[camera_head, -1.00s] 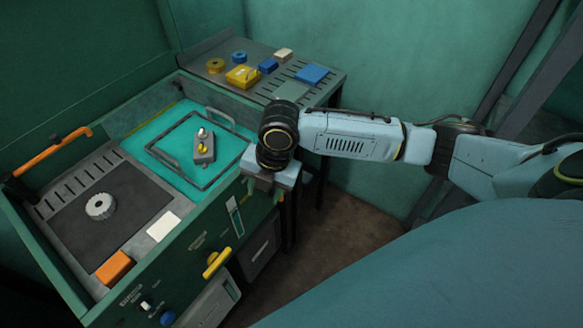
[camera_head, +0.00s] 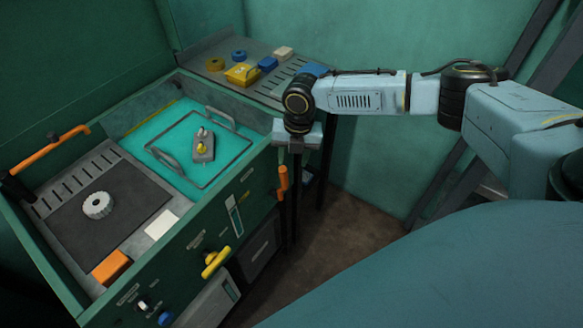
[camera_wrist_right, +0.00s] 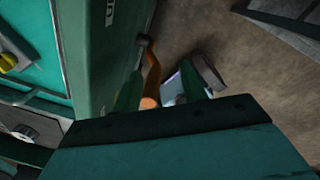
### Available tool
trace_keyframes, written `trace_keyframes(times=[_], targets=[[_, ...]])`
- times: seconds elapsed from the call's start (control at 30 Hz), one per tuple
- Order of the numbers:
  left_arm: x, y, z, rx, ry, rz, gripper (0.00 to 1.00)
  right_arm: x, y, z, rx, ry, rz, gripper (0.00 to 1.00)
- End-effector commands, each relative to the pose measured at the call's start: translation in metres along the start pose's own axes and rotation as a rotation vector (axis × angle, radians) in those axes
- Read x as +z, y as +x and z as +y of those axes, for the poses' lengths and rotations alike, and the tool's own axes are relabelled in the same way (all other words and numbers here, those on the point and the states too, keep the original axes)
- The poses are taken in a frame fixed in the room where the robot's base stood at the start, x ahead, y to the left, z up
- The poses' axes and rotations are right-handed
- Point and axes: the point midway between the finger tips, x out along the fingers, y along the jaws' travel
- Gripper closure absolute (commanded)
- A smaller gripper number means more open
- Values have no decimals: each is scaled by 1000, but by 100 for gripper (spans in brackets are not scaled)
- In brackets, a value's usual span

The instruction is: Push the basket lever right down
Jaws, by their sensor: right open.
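The basket lever (camera_head: 283,178) is an orange handle on the front panel of the green machine, near its right corner. It also shows in the right wrist view (camera_wrist_right: 152,75), with its rounded near end between the two fingers. My right gripper (camera_head: 297,152) is above and slightly right of the lever in the head view. In the right wrist view the gripper (camera_wrist_right: 160,90) is open, with its fingers apart; I cannot tell whether either touches the lever. The wire basket (camera_head: 166,160) lies in the teal tank with a grey part in it. My left gripper is out of view.
A yellow handle (camera_head: 215,262) sticks out lower on the front panel. A slotted side table (camera_head: 215,68) with several small parts stands behind the tank. A grey plate with a gear (camera_head: 97,205) is at the left. The floor right of the machine is clear.

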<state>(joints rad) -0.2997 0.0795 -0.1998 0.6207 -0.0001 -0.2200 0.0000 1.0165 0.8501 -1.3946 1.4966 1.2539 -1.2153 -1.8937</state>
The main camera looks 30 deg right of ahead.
Motion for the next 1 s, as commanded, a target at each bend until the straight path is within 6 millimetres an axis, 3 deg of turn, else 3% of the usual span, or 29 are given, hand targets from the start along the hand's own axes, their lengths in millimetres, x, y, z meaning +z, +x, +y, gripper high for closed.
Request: trace_keyframes(times=[0.1, 0.23, 0.63, 0.97, 1.0], targets=[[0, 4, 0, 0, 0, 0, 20, 0, 22, 0, 0, 0, 0, 58], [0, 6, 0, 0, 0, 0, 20, 0, 36, 0, 0, 1, 1, 58], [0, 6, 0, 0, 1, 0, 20, 0, 43, 0, 1, 1, 0, 58], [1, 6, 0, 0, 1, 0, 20, 0, 43, 0, 1, 1, 0, 100], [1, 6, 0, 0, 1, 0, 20, 0, 43, 0, 1, 1, 0, 100]])
